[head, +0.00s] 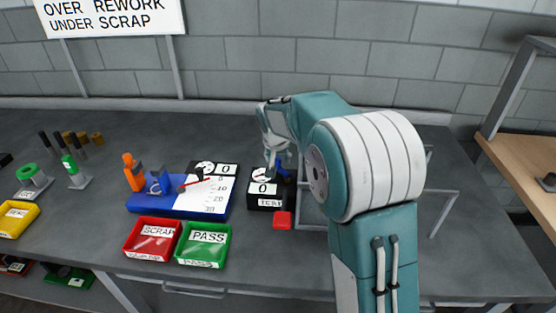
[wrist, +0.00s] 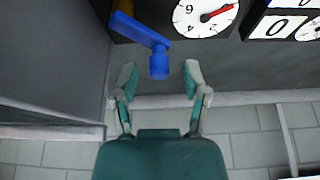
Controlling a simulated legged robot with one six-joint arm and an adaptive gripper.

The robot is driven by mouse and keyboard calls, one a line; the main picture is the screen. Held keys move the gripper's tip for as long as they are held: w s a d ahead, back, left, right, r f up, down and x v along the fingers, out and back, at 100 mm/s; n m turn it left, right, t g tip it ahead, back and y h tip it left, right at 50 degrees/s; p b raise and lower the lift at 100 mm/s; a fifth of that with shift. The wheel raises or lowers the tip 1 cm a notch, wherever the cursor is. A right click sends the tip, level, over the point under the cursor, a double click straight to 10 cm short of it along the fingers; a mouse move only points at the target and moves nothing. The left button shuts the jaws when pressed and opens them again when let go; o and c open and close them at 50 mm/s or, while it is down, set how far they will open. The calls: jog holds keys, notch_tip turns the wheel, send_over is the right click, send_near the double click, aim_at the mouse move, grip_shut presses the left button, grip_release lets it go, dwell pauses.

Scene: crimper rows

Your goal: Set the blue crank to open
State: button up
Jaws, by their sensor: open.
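The blue crank (wrist: 140,30) shows in the wrist view, fixed to a dark box. Its arm slants down to the right and ends in a blue knob. My gripper (wrist: 160,78) is open, with one finger on each side of the line to the knob. In the head view the crank (head: 283,168) is a small blue patch on the black test box (head: 256,203), under my gripper (head: 272,152). My arm partly hides that area. I cannot read an open mark.
A white dial (wrist: 205,15) with a red pointer sits right of the crank in the wrist view. In the head view, a blue board (head: 150,207), red scrap bin (head: 151,240) and green pass bin (head: 203,245) stand left. A red block (head: 283,220) lies in front.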

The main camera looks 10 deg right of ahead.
jog(key=shift+w+f, duration=0.2)
jog(key=shift+f, duration=0.3)
jog(key=shift+c, duration=0.3)
grip_shut()
jog(key=shift+s+a+f+n+y, duration=0.1)
jog(key=shift+s+a+n+y, duration=0.2)
jog(key=shift+n, duration=0.55)
jog(key=shift+s+a+r+n+y, duration=0.15)
jog(key=shift+n+y, duration=0.2)
jog(key=shift+n, duration=0.55)
jog(key=shift+s+a+f+n+y, duration=0.2)
jog(key=shift+n+y, duration=0.15)
jog(key=shift+n, duration=0.5)
